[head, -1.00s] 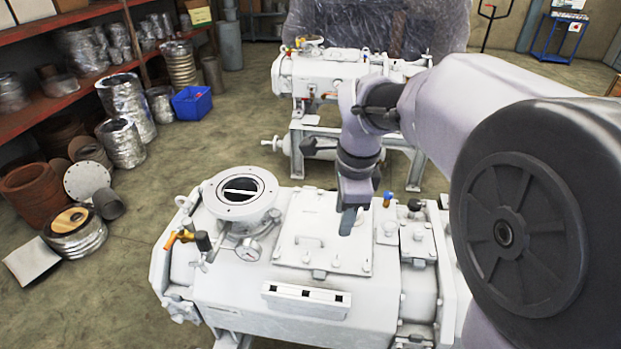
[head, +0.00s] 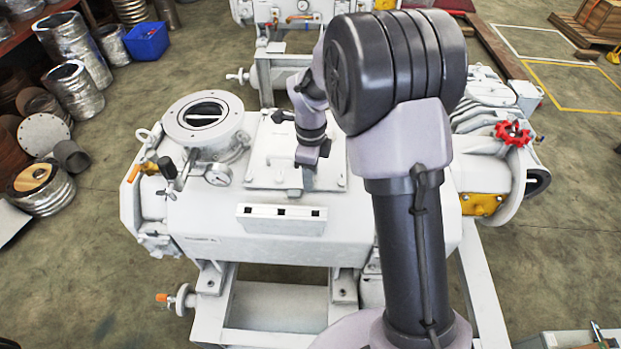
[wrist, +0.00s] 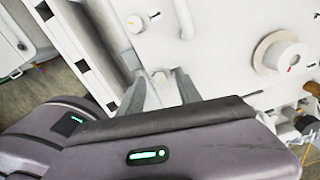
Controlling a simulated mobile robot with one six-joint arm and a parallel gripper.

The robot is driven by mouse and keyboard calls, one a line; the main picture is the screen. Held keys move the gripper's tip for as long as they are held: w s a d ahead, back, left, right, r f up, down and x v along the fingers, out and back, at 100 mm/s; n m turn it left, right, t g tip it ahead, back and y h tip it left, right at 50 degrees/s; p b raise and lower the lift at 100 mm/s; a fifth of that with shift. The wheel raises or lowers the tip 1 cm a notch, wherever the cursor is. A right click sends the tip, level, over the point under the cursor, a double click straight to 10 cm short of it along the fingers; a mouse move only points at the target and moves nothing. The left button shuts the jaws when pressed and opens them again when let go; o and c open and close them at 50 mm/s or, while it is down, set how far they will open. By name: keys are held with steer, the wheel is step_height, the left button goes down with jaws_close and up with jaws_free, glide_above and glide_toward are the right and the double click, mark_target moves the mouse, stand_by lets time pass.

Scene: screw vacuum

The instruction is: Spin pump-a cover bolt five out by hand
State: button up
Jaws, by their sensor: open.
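Pump-a is the white machine (head: 190,215) in the near middle of the head view. Its square cover plate (head: 262,165) carries bolts around its edge. My gripper (head: 308,184) points down at the front edge of the cover, right of its middle. In the wrist view my gripper (wrist: 160,82) is open, one finger on each side of a small pale bolt head (wrist: 160,78). I cannot tell whether the fingers touch it. More bolts (wrist: 135,23) show further along the cover. I cannot tell the bolts' numbers, and the bolt is hidden in the head view.
A pressure gauge (head: 217,174) and a round open flange (head: 180,118) stand left of the cover. A white bracket with dark square holes (head: 282,219) runs along the pump's front, close to my gripper in the wrist view. A red handwheel (head: 513,133) is at right.

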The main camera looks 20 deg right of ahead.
steer(key=shift+f, duration=0.1)
jaws_close()
